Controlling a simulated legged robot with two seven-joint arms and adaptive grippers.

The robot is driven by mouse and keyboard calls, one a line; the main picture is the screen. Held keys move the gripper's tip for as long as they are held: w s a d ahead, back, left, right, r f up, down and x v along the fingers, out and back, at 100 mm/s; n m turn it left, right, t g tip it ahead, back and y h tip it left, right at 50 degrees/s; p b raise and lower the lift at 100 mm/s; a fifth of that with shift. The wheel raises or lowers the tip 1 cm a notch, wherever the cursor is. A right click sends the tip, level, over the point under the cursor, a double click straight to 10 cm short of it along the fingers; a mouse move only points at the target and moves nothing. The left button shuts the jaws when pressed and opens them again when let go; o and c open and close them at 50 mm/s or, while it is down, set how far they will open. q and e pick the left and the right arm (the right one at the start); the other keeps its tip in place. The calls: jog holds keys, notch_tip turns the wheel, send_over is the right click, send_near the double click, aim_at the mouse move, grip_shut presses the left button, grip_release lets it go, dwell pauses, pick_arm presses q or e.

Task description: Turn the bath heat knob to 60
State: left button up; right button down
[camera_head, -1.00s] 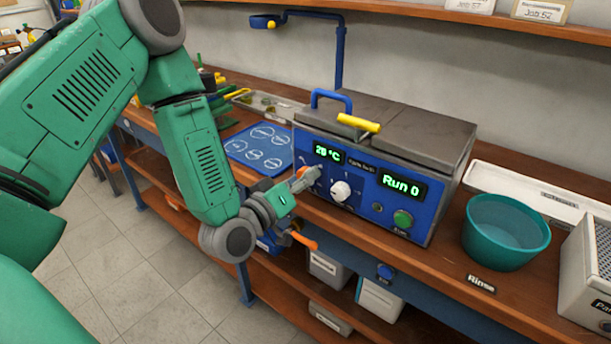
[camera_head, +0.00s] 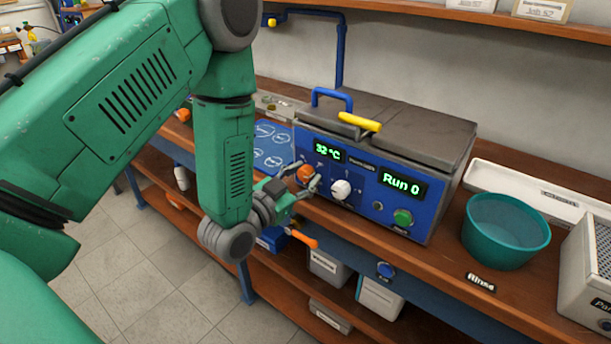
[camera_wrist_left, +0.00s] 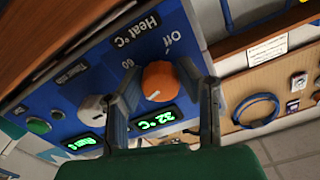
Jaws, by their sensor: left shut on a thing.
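The blue bath unit (camera_head: 365,222) stands on the wooden bench. Its orange heat knob (camera_head: 304,174) sits on the front panel under a green display (camera_head: 327,152) reading 32 °C. My left gripper (camera_head: 304,183) is at the knob, with its fingers around it and shut on it. In the left wrist view the orange knob (camera_wrist_left: 160,81) is between the two fingers (camera_wrist_left: 160,95), under the label "Heat °C" with "Off" and "60" marks. The display (camera_wrist_left: 154,121) there also reads 32 °C. My right gripper is not in view.
A white knob (camera_head: 341,189) and a green button (camera_head: 403,217) are right of the heat knob; a second display (camera_head: 402,184) reads "Run 0". A teal bowl (camera_head: 505,232) stands on the right. An orange-handled item (camera_head: 301,238) is below the bench edge.

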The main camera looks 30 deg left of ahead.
pick_arm(q)
jog(key=m, duration=0.6)
jog(key=shift+s+f+m+b, duration=0.2)
jog(key=shift+f+m+b, duration=0.1)
jog(key=shift+f, duration=0.05)
jog(key=m+b, duration=0.1)
jog(key=m, duration=0.4)
jog(key=shift+m, duration=0.4)
jog(key=o, duration=1.1)
jog(key=shift+o, duration=0.2)
jog(key=shift+w+r, duration=0.1)
jog(key=shift+r, duration=0.05)
jog(key=shift+r, duration=0.1)
